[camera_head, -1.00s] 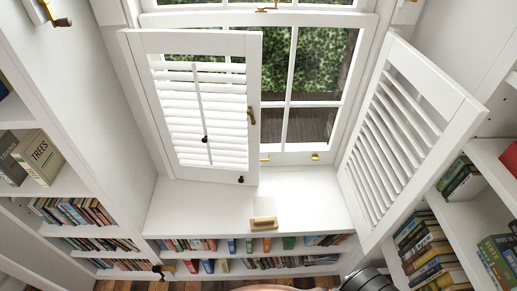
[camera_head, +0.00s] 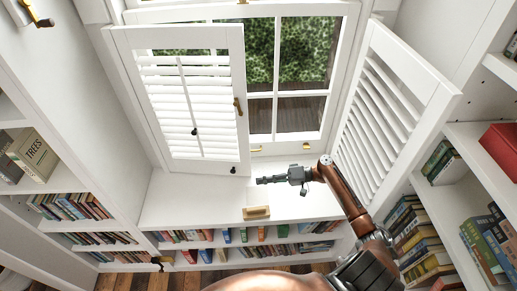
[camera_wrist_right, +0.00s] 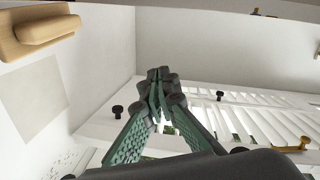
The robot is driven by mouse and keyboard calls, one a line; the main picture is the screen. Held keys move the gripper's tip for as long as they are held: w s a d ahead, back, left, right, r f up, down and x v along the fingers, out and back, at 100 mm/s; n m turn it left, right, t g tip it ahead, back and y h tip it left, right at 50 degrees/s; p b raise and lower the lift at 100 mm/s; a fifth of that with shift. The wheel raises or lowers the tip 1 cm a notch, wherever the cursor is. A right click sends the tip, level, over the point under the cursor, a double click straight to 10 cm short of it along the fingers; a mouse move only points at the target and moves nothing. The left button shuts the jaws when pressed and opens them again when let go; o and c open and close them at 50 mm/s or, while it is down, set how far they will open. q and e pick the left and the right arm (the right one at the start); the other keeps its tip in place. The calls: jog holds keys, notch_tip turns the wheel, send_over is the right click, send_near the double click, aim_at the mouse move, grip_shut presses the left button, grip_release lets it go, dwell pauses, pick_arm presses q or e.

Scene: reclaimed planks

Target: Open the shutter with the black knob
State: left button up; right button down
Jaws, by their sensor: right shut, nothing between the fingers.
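The white left shutter (camera_head: 205,166) covers the left part of the window. A small black knob (camera_head: 234,170) sits at its lower right corner. Another dark knob (camera_head: 194,132) is on its slat rod, and a brass handle (camera_head: 238,106) is on its right edge. My right gripper (camera_head: 259,180) is shut and empty, above the sill, just right of the lower knob and apart from it. In the right wrist view its fingertips (camera_wrist_right: 158,76) meet, with the louvred shutter (camera_wrist_right: 265,122) and dark knobs beyond. My left gripper is not in view.
The right shutter (camera_head: 429,84) is swung out to the right, beside my right arm. A wooden block (camera_head: 256,212) lies at the front of the white sill (camera_head: 190,205). Bookshelves stand on both sides and below. The sill left of the block is clear.

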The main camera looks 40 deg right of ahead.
jog(key=w+d+r+m+t+h+b, duration=0.3)
jog(key=w+d+m+t+h+b, duration=0.25)
jog(key=w+d+m, duration=0.6)
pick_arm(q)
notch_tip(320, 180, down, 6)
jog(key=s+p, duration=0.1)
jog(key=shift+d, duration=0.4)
pick_arm(e)
jog(key=w+a+n, duration=0.2)
jog(key=w+a, duration=0.1)
jog(key=w, duration=0.2)
jog(key=shift+w+a+n+t+y, duration=0.15)
jog(key=shift+a+n+t+y, duration=0.2)
jog(key=shift+t+y, duration=0.1)
